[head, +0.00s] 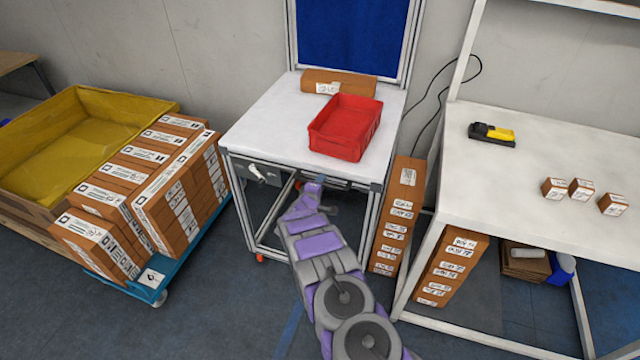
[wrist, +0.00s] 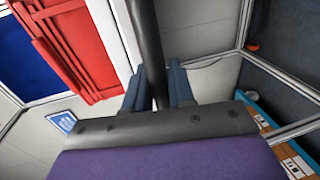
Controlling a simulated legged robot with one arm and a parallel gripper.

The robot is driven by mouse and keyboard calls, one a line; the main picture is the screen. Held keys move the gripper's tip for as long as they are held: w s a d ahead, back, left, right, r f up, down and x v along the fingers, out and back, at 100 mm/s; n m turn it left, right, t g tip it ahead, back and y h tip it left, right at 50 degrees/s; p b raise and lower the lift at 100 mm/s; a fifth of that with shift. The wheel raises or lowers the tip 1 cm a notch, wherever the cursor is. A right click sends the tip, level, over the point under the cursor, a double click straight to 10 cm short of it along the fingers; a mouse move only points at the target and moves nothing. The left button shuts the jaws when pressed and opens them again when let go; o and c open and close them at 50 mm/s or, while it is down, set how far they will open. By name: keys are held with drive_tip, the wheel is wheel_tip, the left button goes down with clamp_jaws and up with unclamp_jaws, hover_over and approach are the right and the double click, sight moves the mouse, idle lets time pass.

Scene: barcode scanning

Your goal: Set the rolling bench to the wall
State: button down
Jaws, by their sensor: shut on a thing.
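The rolling bench (head: 265,118) has a white top, a metal frame and a blue back panel (head: 350,38). It stands with its back side toward the grey wall (head: 220,45); I cannot tell whether it touches. A red caster (head: 260,257) shows under its front left leg. My gripper (head: 318,184) is at the middle of the bench's front edge. In the wrist view, my gripper's (wrist: 159,88) two fingers are closed on both sides of a black handle bar (wrist: 147,40) of the bench. The red bin (head: 345,128) and a brown box (head: 338,83) rest on the top.
Left of the bench, stacked boxes (head: 150,180) sit on a blue cart (head: 155,283) beside a yellow-lined crate (head: 75,125). Right of it stand a tall stack of boxes (head: 398,215) and a white table (head: 520,165) with a scanner (head: 492,134) and small boxes. A cable hangs behind.

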drive_tip(key=shift+d+f, duration=0.15)
drive_tip(key=c, duration=1.1)
unclamp_jaws()
drive_tip(key=shift+s+a, duration=0.3)
drive_tip(key=shift+s, duration=0.1)
drive_tip(key=p+v, duration=0.2)
drive_tip(key=v, duration=1.4)
drive_tip(key=shift+s, duration=0.2)
drive_tip(key=shift+r, duration=0.25)
